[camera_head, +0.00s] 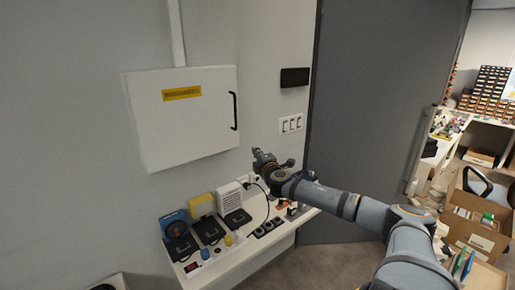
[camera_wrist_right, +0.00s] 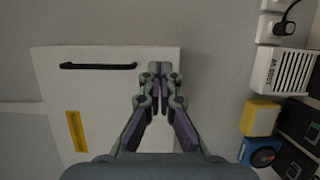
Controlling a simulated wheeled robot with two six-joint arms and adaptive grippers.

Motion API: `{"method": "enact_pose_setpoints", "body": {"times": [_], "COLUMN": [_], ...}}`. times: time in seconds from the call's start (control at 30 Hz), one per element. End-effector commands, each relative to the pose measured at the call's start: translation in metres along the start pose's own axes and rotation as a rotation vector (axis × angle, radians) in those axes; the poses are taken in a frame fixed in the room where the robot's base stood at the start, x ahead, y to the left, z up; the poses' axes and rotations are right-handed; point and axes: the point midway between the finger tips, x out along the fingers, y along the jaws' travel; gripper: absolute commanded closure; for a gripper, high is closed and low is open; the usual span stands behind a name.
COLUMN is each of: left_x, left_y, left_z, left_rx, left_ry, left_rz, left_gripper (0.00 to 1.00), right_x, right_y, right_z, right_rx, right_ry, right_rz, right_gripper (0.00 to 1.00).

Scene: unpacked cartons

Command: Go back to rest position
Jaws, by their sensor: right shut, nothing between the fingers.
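My right arm reaches in from the lower right of the head view. Its gripper (camera_head: 262,154) is in front of the wall, above the far part of the shelf and below the right side of a white wall cabinet (camera_head: 190,125). In the right wrist view the gripper (camera_wrist_right: 160,70) has its fingertips together with nothing between them. The cabinet (camera_wrist_right: 105,95) shows behind it there, with its door closed and its black handle (camera_wrist_right: 98,66) left of the fingertips. My left gripper is not in view.
A white shelf (camera_head: 225,268) holds several devices, among them a yellow box (camera_head: 201,205) and a white vented box (camera_head: 229,197). A grey door (camera_head: 375,90) stands behind my arm. Cartons (camera_head: 475,225) are at the right.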

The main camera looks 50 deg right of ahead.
Motion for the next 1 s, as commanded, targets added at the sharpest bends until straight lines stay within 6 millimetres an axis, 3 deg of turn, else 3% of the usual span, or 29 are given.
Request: {"method": "enact_pose_setpoints", "body": {"times": [0.03,0.1,0.57,0.67,0.77,0.87,1.0], "left_x": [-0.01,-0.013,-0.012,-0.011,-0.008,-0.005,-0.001], "left_y": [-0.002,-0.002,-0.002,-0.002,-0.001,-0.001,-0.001], "left_z": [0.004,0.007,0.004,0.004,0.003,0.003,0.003], "left_rx": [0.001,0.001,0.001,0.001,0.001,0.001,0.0], "left_ry": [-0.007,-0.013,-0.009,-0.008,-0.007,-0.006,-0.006], "left_rz": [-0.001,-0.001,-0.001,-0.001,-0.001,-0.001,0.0], "left_gripper": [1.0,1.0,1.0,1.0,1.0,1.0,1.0], "right_x": [-0.003,-0.005,-0.006,-0.005,-0.007,-0.019,-0.056], "right_y": [0.004,0.003,-0.001,-0.018,-0.072,-0.153,-0.271], "right_z": [0.0,0.001,0.001,0.01,0.036,0.068,0.099], "right_rx": [-0.003,0.0,0.005,0.024,0.081,0.163,0.278], "right_ry": [0.003,0.006,0.007,-0.011,-0.068,-0.145,-0.249], "right_rz": [-0.003,-0.001,0.001,-0.025,-0.104,-0.221,-0.388], "right_gripper": [1.0,1.0,1.0,1.0,1.0,1.0,1.0]}}
